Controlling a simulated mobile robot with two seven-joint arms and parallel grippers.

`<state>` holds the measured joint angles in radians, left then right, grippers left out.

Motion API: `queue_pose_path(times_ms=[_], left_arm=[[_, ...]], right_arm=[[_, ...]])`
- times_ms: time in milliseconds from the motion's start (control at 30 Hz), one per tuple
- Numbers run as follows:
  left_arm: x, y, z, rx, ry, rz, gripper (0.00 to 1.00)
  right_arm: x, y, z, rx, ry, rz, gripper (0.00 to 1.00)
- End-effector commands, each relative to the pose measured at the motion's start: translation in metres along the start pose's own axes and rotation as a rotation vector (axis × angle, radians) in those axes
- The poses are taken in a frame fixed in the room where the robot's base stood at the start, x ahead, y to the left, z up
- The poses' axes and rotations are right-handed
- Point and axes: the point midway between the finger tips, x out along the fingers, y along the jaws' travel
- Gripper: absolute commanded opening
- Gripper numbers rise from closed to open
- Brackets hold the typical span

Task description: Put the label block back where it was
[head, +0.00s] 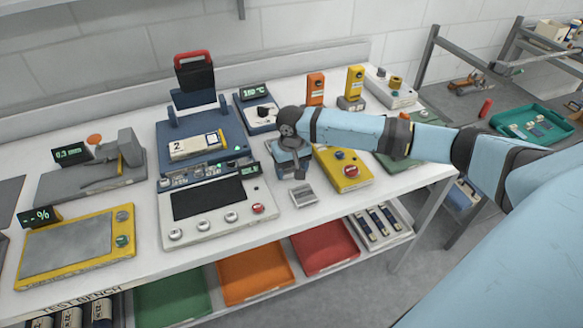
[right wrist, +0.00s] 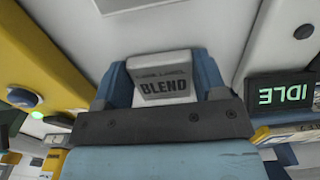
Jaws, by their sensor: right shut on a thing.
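My right gripper (head: 292,170) is over the white bench between the washer panel and the yellow box. In the right wrist view its two blue fingers (right wrist: 162,80) are shut on the sides of the label block (right wrist: 165,88), a grey block marked BLEND. In the head view the gripper hides the block. A small grey plate (head: 303,195) lies on the bench just in front of the gripper; part of it also shows at the top of the right wrist view (right wrist: 135,4). I cannot tell whether the block touches the bench. My left gripper is out of view.
The washer panel (head: 218,204) with a dark screen stands left of the gripper, beside an IDLE display (right wrist: 286,94). The yellow box (head: 341,170) with a red button stands close on the right. Bare bench lies in front of the grey plate.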

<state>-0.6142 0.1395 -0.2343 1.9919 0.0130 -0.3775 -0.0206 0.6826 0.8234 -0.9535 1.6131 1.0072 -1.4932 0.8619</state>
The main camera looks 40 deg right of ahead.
Motion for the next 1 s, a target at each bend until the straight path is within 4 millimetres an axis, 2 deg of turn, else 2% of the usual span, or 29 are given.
queue_pose_path(times_ms=[167,200,300,633,767,1000], left_arm=[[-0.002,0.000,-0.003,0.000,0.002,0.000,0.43],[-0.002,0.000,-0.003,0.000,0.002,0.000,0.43],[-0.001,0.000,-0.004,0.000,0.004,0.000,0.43],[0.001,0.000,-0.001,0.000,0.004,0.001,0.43],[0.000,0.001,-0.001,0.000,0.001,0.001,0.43],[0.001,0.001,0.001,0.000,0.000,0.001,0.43]], right_arm=[[0.002,0.000,0.000,0.001,-0.001,0.000,0.36],[0.002,0.000,0.000,0.001,-0.001,0.000,0.70],[0.002,0.000,0.000,0.000,0.000,0.000,0.91],[0.000,0.000,0.000,-0.001,0.001,0.000,0.91],[-0.018,-0.001,-0.001,-0.001,0.001,-0.002,0.91],[-0.069,0.000,-0.001,0.000,0.002,-0.002,0.91]])
